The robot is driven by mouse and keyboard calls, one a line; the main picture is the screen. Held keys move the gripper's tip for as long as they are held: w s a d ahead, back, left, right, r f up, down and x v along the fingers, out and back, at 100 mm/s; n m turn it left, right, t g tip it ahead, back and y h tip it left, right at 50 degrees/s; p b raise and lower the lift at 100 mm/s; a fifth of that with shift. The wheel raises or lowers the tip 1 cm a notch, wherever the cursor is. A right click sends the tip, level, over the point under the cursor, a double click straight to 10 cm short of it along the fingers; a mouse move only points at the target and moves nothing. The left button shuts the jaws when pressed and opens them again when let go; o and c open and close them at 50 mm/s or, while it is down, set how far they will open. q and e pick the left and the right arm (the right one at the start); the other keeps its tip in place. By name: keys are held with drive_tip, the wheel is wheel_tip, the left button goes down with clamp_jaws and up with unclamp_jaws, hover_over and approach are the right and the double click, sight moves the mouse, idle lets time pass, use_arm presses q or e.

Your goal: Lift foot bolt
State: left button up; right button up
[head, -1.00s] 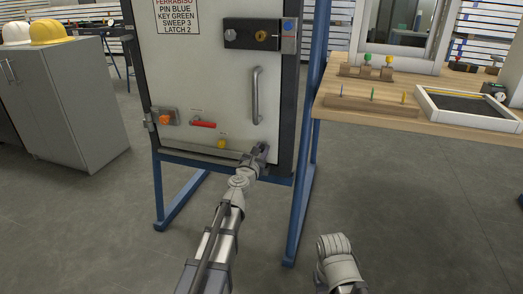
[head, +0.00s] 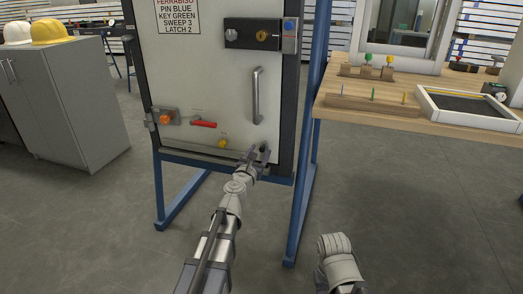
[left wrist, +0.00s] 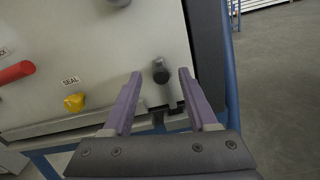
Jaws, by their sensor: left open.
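The foot bolt shows in the left wrist view as a dark round knob (left wrist: 160,72) on a short grey stem, low at the right side of the pale door (left wrist: 100,40). My left gripper (left wrist: 161,75) is open. Its two purple-grey fingers stand either side of the knob, with a gap visible on both sides. The jaws hold nothing. In the head view the left gripper (head: 258,154) is at the door's lower right corner and partly hides the bolt there. Of my right arm only a grey link shows at the bottom; its gripper is out of view.
The door carries a red lever (head: 204,124), a yellow seal knob (head: 222,143), an orange knob (head: 165,117) and a vertical handle (head: 256,95). A blue frame post (head: 306,150) stands close right. A wooden workbench (head: 390,122) is further right.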

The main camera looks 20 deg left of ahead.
use_arm(q)
drive_tip(key=s, duration=0.5)
drive_tip(key=shift+a, duration=0.1)
drive_tip(key=s+d+f+m+g+h+p, duration=0.25)
drive_tip(key=s+d+m+g+h, duration=0.2)
drive_tip(key=d+m, duration=0.6)
drive_tip(key=s+d+f+m+g+h+p, duration=0.25)
drive_tip(key=s+d+m+g+p, duration=0.2)
drive_tip(key=d+m, duration=0.6)
drive_tip(key=s+d+f+m+g+y+p, duration=0.25)
drive_tip(key=s+f+m+g, duration=0.3)
drive_tip(key=s+m, duration=0.5)
drive_tip(key=s+a+m+g+y+p, duration=0.35)
drive_tip(key=s+a+m+y, duration=0.25)
drive_tip(key=s, duration=0.3)
wheel_tip(320, 180, up, 39)
drive_tip(key=p, duration=3.6)
drive_tip(key=shift+a+f+p, duration=0.2)
drive_tip(key=shift+p, duration=0.2)
